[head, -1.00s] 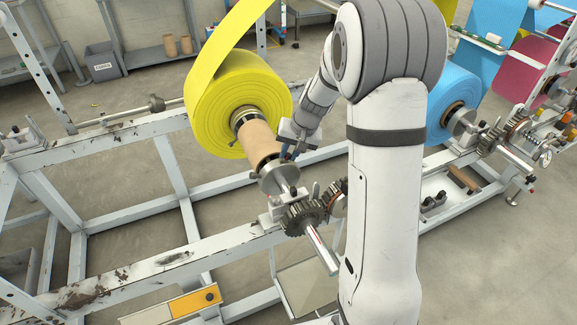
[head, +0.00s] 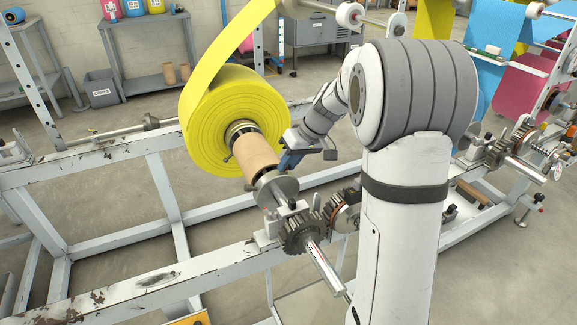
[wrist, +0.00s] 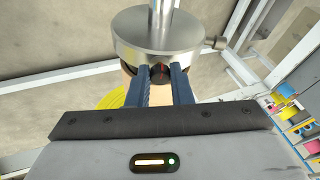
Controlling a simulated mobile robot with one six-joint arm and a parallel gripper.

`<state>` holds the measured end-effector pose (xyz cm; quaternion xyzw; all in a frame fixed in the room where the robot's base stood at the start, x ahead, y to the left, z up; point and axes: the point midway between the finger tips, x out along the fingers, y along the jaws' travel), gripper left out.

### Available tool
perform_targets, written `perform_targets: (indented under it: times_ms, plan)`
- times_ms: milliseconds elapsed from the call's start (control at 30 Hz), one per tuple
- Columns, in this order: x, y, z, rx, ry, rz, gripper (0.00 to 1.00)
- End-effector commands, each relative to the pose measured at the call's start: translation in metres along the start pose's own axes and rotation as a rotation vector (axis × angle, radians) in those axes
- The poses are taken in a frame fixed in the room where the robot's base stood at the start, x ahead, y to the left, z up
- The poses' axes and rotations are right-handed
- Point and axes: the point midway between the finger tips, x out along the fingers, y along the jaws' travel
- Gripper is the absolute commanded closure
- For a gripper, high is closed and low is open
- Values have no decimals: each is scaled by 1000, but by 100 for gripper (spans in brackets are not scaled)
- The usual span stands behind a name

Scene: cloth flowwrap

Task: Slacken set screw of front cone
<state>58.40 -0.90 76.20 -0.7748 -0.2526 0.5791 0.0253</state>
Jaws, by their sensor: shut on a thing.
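The front cone (head: 280,189) is a bright metal disc on the shaft, at the near end of a brown cardboard core (head: 256,150) inside the yellow roll (head: 213,118). In the wrist view the cone (wrist: 157,30) fills the top middle. Its set screw (wrist: 160,74) shows as a dark round knob with a red mark at the cone's lower edge. My gripper (wrist: 161,84) has its two blue fingers on either side of this knob, shut on it. In the head view my gripper (head: 290,160) is beside the cone and core, and the knob is hidden.
Gears (head: 303,232) and a protruding shaft end (head: 325,268) lie just in front of the cone. The white frame rail (head: 150,283) runs along the near side.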

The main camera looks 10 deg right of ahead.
Motion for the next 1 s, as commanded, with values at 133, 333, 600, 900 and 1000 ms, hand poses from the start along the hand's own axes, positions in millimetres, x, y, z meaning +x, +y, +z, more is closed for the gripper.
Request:
perform_targets:
  times_ms: [133,333,600,900,1000]
  plan:
    - [-1,0,0,-7,2,0,100]
    - [-1,0,0,-7,1,0,100]
    - [-1,0,0,-6,1,-1,65]
    - [-1,0,0,-5,0,-1,59]
    - [-8,0,-1,-5,2,0,59]
